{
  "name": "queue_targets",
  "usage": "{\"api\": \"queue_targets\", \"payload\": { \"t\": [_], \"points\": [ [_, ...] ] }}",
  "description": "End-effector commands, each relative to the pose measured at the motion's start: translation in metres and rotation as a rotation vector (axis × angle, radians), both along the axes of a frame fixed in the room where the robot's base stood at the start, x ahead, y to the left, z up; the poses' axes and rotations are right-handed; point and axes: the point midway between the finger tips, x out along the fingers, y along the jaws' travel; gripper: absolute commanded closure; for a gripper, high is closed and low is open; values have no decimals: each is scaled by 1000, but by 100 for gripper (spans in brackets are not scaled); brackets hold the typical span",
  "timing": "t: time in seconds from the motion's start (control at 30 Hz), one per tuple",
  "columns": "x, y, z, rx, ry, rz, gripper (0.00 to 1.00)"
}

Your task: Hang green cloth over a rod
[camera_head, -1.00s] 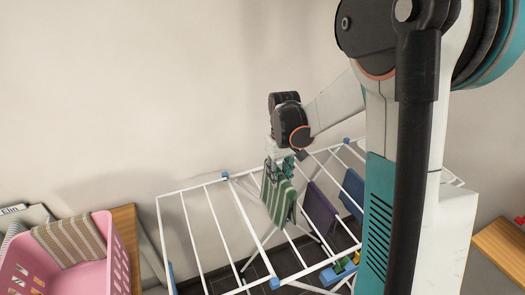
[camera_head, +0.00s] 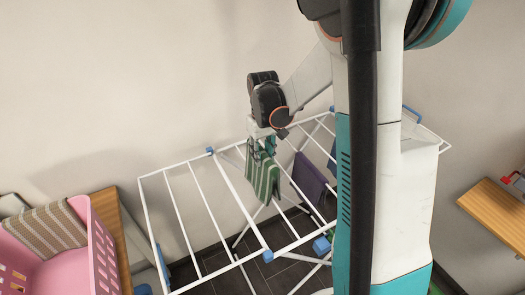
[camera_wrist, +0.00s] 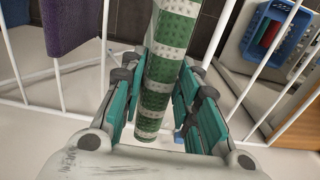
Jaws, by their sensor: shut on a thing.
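The green and white striped cloth (camera_head: 262,180) hangs down from my gripper (camera_head: 262,147) over the middle of the white drying rack (camera_head: 180,180). In the wrist view the cloth (camera_wrist: 167,65) runs as a narrow band between the two teal fingers, which are shut on it. The rack's thin white rods (camera_head: 203,192) run beside and near the cloth. I cannot tell whether the cloth touches or rests on a rod.
A purple cloth (camera_head: 309,178) hangs on the rack just right of the green one; it shows in the wrist view (camera_wrist: 75,22). A pink basket (camera_head: 95,245) with a striped cloth (camera_head: 45,228) stands left. The rack's left rods are bare. A wooden surface (camera_head: 495,212) is at right.

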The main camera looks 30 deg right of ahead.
Motion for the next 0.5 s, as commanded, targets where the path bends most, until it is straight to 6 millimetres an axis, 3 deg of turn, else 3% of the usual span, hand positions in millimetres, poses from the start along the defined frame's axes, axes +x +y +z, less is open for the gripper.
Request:
{"api": "queue_targets", "payload": {
  "t": [0.5],
  "points": [
    [0, 0, -49, 0, 0, 0, 100]
  ]
}}
